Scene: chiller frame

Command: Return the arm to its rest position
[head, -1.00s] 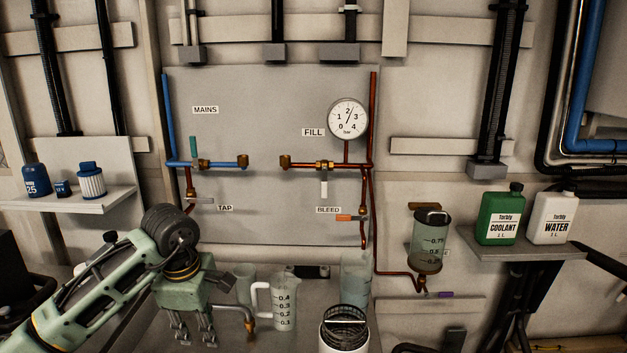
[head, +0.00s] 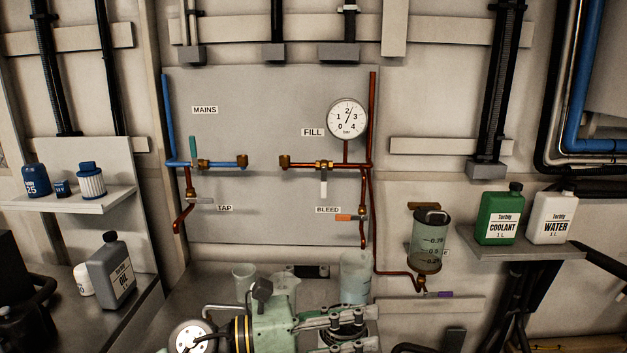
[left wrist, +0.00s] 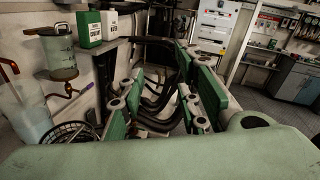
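My left gripper (head: 358,326) is low in the front middle of the head view, lying sideways with its fingers pointing right. Its fingers are spread apart with nothing between them that I can make out. In the left wrist view my left gripper (left wrist: 160,105) also shows spread, green-padded fingers, with black hoses seen behind the gap. My right gripper is in neither view.
A clear beaker (head: 355,277) with liquid stands behind the gripper, near a partly hidden jug (head: 284,287) and another beaker (head: 244,278). A wire basket (left wrist: 70,131) is close to the gripper. A grey oil bottle (head: 112,271) stands left. Wall pipes and a gauge (head: 347,118) are behind.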

